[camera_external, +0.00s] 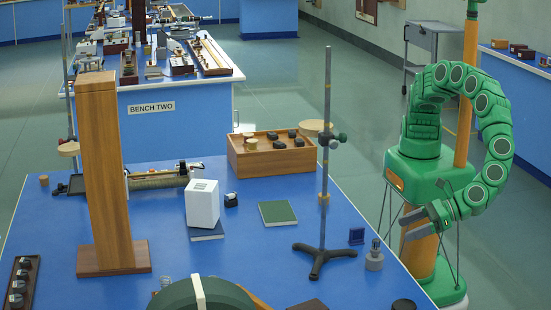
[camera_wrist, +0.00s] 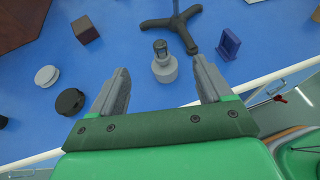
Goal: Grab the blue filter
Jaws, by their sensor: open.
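The blue filter (camera_external: 356,236), a small dark-blue square plate on a foot, stands upright on the blue bench top near its right edge. In the wrist view the blue filter (camera_wrist: 230,43) is at the upper right, beyond my right fingertip and apart from it. My gripper (camera_external: 411,224) is at the bench's right edge, to the right of the filter. In the wrist view my gripper (camera_wrist: 160,66) is open, its two grey fingers spread with nothing held between them.
A grey weight-like bottle (camera_wrist: 165,66) stands close to the filter, just beyond the gap between my fingers. A black tripod stand (camera_external: 322,252) with a tall rod is left of the filter. A black disc (camera_wrist: 70,102) and a white disc (camera_wrist: 46,76) lie farther left.

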